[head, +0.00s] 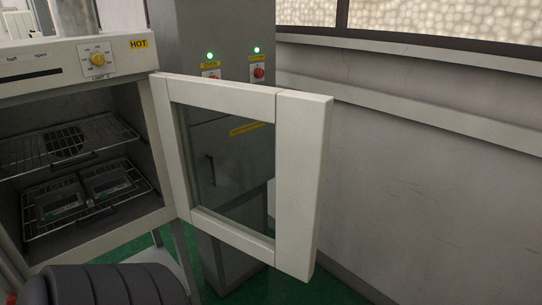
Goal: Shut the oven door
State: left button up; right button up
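The oven (60,210) stands at the left with its chamber open to view. Its door (302,185) is swung wide open to the right, hinged at the oven's right edge. The door has a pale frame around a dark glass window (225,165). Inside the chamber are two wire racks; the lower rack (125,205) bears dark trays (105,180). A dark ribbed part of my arm (115,285) shows at the bottom left, in front of the oven. Neither gripper shows in the head view.
A grey cabinet (225,40) with green lamps and red knobs stands behind the door. A pale wall with rails (430,170) runs along the right. Some green floor (300,290) shows below the door. A yellow dial (97,59) sits on the oven's top panel.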

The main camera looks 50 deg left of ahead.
aim_at(303, 120)
jog(key=i+u, duration=0.45)
jog(key=i+l+u, duration=0.2)
jog(key=u, duration=0.2)
jog(key=i+l+u, duration=0.45)
jog(key=i+u, duration=0.15)
jog(key=u, duration=0.25)
jog(key=i+l+u, duration=0.15)
jog(key=u, duration=0.3)
jog(key=i+l+u, duration=0.1)
jog(key=u, duration=0.3)
jog(key=i+l+u, duration=0.1)
jog(key=l+u, duration=0.3)
jog(key=i+l+u, duration=0.1)
jog(key=u, duration=0.35)
jog(key=l+u, duration=0.65)
jog(key=l, duration=0.15)
jog(key=i, duration=0.05)
